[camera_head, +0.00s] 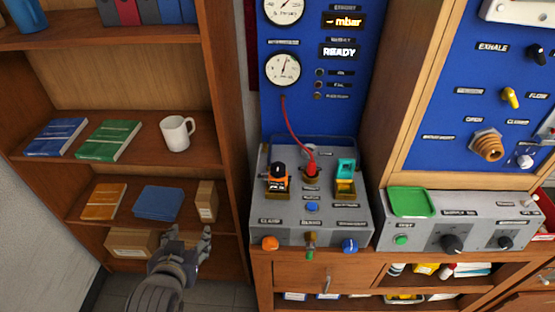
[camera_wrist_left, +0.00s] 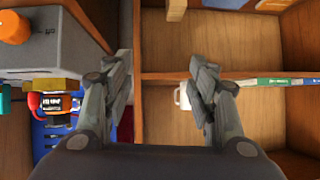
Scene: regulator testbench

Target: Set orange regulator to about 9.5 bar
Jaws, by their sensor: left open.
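The orange regulator (camera_head: 278,178) with a black knob on top stands at the left of the grey testbench (camera_head: 330,212). A red one (camera_head: 311,170) with a red hose and a teal one (camera_head: 345,177) stand to its right. An orange knob (camera_head: 270,243) is on the bench's front face; in the left wrist view an orange knob (camera_wrist_left: 15,27) shows at the upper left. My left gripper (camera_head: 190,236) is open and empty, left of and below the bench in front of the shelf. Its two fingers are spread in the left wrist view (camera_wrist_left: 165,75). My right gripper is not in view.
Two round gauges are on the blue panel, the lower one (camera_head: 283,69) beside a READY display (camera_head: 340,51). A shelf at left holds books, a white mug (camera_head: 177,133) and boxes. A second grey control unit (camera_head: 458,222) stands right of the bench.

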